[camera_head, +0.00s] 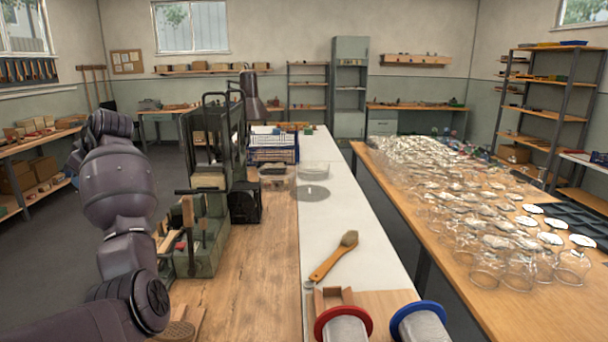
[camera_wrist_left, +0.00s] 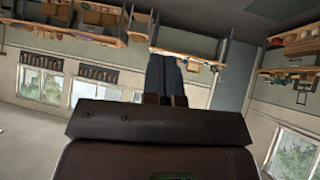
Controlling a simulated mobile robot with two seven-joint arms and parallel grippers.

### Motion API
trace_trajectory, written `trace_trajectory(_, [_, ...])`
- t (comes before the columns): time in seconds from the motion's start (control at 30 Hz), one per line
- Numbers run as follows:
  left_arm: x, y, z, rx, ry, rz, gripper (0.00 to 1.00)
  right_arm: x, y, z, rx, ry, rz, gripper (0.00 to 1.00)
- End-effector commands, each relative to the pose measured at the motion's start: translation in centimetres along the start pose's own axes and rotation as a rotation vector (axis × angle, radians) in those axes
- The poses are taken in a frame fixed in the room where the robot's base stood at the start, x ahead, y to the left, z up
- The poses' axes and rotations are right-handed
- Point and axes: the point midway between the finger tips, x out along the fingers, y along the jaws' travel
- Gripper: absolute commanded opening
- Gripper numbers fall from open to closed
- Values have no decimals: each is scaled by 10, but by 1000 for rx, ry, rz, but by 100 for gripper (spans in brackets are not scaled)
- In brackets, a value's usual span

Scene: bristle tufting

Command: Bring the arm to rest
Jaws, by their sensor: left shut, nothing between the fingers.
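My left arm (camera_head: 118,195) rises on the left of the head view, bent upward beside the workbench. Its gripper cannot be made out in that view; it seems hidden behind the wrist. In the left wrist view, my left gripper (camera_wrist_left: 165,82) shows its two dark fingers close together, shut and empty. It is clear of any object, with the room's walls, shelves and windows tilted behind it. My right gripper is not in either view.
A green machine (camera_head: 205,240) stands on the wooden bench close right of my left arm. A brush (camera_head: 335,257) lies on the white strip, near a red-rimmed cylinder (camera_head: 343,325) and a blue-rimmed one (camera_head: 420,325). Many glass pieces (camera_head: 485,225) cover the right table.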

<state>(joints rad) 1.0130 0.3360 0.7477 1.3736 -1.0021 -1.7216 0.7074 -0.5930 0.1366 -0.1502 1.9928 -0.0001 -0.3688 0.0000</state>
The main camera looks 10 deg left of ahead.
Motion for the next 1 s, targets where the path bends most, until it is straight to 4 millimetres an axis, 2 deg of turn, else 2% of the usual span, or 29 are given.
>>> trace_trajectory(0.2, [36, -26, 46, 171, 68, 36, 0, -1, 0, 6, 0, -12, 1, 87])
trace_trajectory(0.57, [78, -82, 143, 528, 119, 140, 0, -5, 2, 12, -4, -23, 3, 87])
trace_trajectory(0.77, [92, -126, 204, 742, 105, 215, 0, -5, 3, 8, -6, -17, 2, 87])
trace_trajectory(1.0, [96, -192, 278, 996, 43, 323, 0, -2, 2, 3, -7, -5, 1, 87])
